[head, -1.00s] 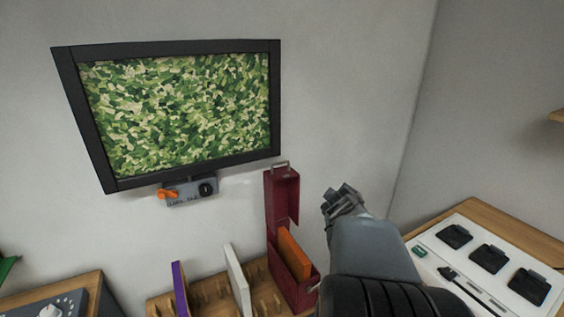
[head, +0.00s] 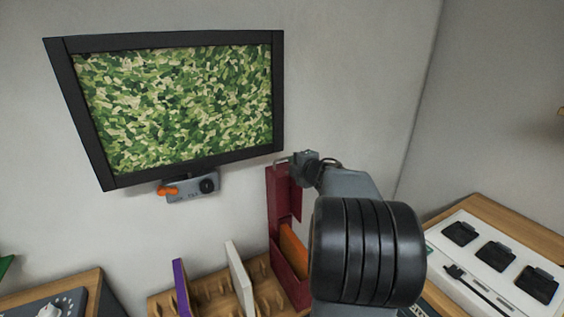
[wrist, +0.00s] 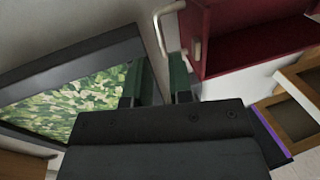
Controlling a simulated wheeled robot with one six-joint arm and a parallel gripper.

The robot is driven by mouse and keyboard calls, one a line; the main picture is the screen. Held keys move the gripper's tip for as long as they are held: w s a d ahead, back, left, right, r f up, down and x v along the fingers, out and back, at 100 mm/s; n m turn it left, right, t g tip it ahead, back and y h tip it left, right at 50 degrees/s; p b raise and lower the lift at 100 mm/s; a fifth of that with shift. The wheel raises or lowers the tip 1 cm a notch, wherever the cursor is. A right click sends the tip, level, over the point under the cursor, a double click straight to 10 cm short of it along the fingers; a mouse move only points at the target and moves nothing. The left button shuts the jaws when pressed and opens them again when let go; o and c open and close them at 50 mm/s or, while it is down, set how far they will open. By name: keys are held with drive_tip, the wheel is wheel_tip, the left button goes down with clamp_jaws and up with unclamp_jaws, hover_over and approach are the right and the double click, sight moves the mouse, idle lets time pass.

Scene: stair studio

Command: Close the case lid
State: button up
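The dark red case (head: 297,292) stands below the screen with its lid (head: 278,205) open and upright near the wall. An orange panel (head: 293,248) sits in the case. A pale metal handle (head: 281,162) is at the lid's top; it also shows in the wrist view (wrist: 158,32), beside the red lid (wrist: 240,45). My gripper (head: 303,157) is at the lid's top edge, just right of the handle. In the wrist view its fingers (wrist: 157,82) are apart, with the handle reaching toward the gap between them. Contact cannot be told. My arm hides part of the case's right side.
A wooden rack (head: 212,295) holding a purple panel (head: 181,288) and a white panel (head: 240,278) stands left of the case. The screen (head: 175,110) and a small grey box (head: 192,187) are close by on the wall. A white charger panel (head: 490,270) lies right.

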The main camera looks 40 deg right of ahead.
sight(284, 159)
drive_tip(key=x, duration=0.6)
drive_tip(key=shift+w, duration=0.3)
drive_tip(key=shift+c, duration=0.3)
clamp_jaws()
